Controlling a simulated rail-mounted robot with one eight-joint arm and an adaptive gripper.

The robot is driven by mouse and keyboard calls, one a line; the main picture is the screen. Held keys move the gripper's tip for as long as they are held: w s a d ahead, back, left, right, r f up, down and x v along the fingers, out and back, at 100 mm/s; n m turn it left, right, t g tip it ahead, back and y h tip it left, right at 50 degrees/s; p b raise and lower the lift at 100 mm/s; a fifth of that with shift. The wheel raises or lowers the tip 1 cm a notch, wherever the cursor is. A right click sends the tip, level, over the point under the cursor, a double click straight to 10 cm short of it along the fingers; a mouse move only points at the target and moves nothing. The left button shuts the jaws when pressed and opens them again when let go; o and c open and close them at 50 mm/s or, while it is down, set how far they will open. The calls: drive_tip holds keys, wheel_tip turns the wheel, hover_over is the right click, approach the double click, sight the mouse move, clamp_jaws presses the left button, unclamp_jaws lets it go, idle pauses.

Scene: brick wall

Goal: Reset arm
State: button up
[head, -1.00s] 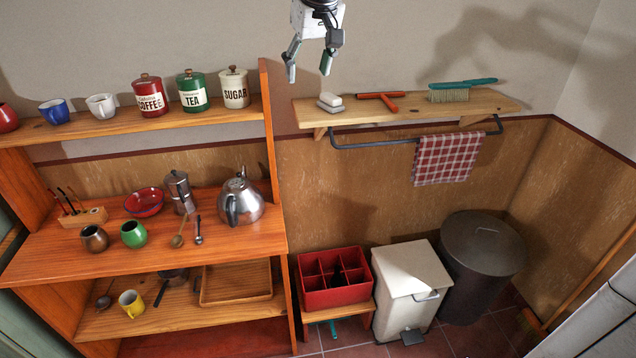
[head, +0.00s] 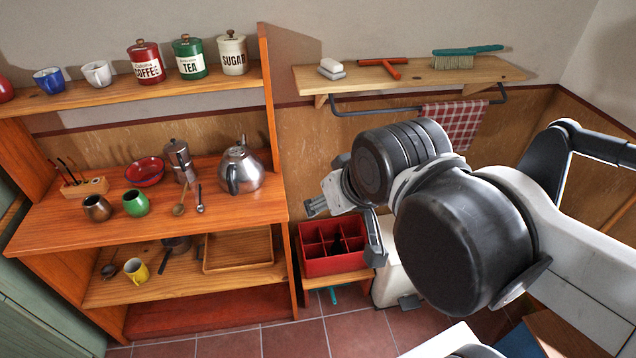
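My gripper (head: 344,232) is in the middle of the head view, in front of the wall between the shelf unit and the white pedal bin. Its two fingers are spread apart, and I see nothing held between them. My arm comes in from the right, with its large dark joints close to the camera. It hides much of the white pedal bin (head: 386,285) and part of the checked towel (head: 455,122).
The wooden shelf unit (head: 60,232) at left holds canisters, cups, a kettle (head: 240,170) and a moka pot. A red divided caddy (head: 318,267) stands on a low stool below my gripper. A wall shelf (head: 415,82) holds a squeegee and brush. Floor is clear front left.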

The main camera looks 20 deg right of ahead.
drive_tip(key=shift+f, duration=0.1)
wheel_tip(320, 180, down, 14)
drive_tip(key=b, duration=1.4)
